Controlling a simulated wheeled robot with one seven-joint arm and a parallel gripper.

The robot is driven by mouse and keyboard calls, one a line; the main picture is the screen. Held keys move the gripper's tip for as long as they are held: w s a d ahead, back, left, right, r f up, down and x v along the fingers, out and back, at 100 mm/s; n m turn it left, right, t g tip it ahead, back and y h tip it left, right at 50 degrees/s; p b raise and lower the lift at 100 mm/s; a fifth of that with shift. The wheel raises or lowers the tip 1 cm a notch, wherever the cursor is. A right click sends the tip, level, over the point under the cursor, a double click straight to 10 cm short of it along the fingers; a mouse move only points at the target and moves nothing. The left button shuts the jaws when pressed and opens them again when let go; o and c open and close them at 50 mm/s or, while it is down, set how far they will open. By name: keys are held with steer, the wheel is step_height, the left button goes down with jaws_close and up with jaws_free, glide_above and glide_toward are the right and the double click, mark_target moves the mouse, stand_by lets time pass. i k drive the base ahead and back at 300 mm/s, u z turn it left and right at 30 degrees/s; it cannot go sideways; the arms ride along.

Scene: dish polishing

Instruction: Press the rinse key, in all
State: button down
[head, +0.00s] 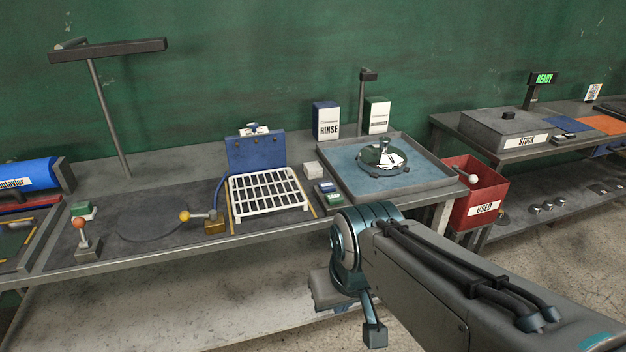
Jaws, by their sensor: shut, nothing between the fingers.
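A blue-and-white box labelled RINSE (327,121) stands upright at the back of the bench. Small blocks that may be keys sit between the white rack and the blue-floored tray: a pale one (313,170), a blue one (324,187) and a green one (335,199). Their lettering is too small to read, so I cannot tell which is the rinse key. My gripper (332,291) is shut and empty, low in front of the bench edge, below and apart from these blocks. My wrist partly hides it, and its fingertips are unclear.
The tray (443,183) holds a shiny round metal piece (384,157). A white rack (268,208) stands left of the blocks. A ball-topped lever (186,216) is farther left. A red USED bin (491,182) sits right, below a STOCK box (504,124).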

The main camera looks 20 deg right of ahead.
mark_target(326, 186)
steer(key=i, duration=1)
